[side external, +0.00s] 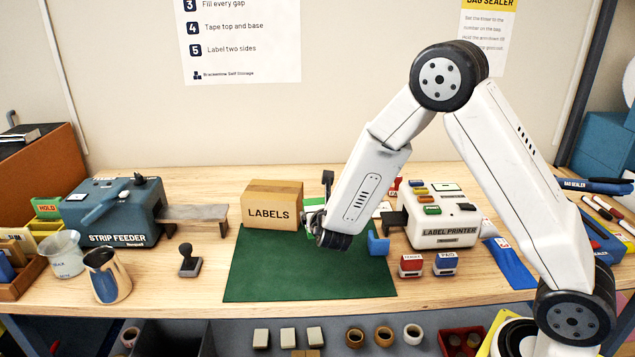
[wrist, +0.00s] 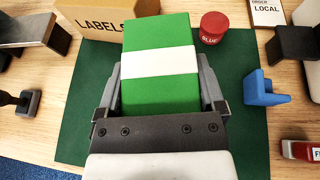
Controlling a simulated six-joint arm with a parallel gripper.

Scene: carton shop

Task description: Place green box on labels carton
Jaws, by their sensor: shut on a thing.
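The green box (wrist: 158,95) with a white band is between the fingers of my gripper (wrist: 168,88) in the wrist view, and the gripper is shut on it. In the side view my gripper (side external: 318,218) is to the right of the labels carton, and my arm hides most of the box. The labels carton (side external: 272,206) is a brown box marked LABELS at the back edge of the green mat (side external: 260,275). In the wrist view the carton (wrist: 85,20) is at the upper left, partly behind the green box. I cannot tell how high the box is held.
A blue holder (side external: 378,243) and a red round tin (wrist: 213,27) are right of the gripper. The label printer (side external: 440,218) stands further right, with stamps (side external: 411,265) before it. The strip feeder (side external: 112,212) is at left. The mat's front left is clear.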

